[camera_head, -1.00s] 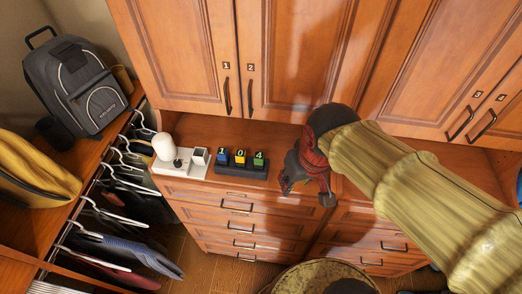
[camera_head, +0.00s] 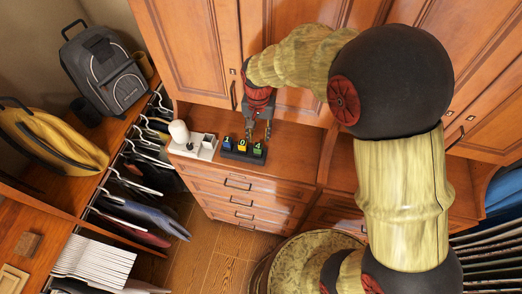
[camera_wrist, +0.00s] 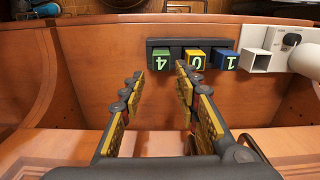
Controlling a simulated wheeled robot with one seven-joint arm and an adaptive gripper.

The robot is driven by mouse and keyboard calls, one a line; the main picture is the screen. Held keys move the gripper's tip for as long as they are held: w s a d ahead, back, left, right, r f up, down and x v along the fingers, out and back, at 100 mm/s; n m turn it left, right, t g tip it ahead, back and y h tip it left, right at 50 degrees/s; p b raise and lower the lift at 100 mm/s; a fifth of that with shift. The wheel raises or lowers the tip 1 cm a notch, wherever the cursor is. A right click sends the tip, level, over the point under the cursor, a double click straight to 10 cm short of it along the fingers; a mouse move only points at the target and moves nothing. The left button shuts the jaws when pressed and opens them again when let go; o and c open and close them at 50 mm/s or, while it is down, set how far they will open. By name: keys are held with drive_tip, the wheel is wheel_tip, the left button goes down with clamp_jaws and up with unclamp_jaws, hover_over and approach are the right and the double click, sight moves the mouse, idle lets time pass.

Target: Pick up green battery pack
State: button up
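The green block marked 4 (camera_wrist: 160,59) sits at one end of a black tray (camera_wrist: 160,42) on the wooden counter. It also shows in the head view (camera_head: 258,148). A yellow block marked 0 (camera_wrist: 195,58) and a blue block marked 1 (camera_wrist: 225,60) sit beside it in the tray. My gripper (camera_wrist: 160,76) is open and empty, its fingers pointing toward the tray. In the wrist view the green block appears between the fingertips. In the head view my gripper (camera_head: 259,130) is close above the tray; whether it touches anything I cannot tell.
A white base with a rounded white object (camera_head: 179,132) and a square white holder (camera_head: 208,142) stands beside the tray's blue end. Cabinet doors (camera_head: 190,50) rise behind the counter. The counter to the right of the tray (camera_head: 295,150) is clear.

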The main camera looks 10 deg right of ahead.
sight(258, 146)
drive_tip(key=shift+a+f, duration=0.1)
drive_tip(key=shift+f, duration=1.15)
drive_tip(key=shift+s+a+f+p, duration=0.15)
drive_tip(key=shift+f+p, duration=0.8)
drive_tip(key=shift+f, duration=1.7)
drive_tip(key=shift+c, duration=1)
clamp_jaws()
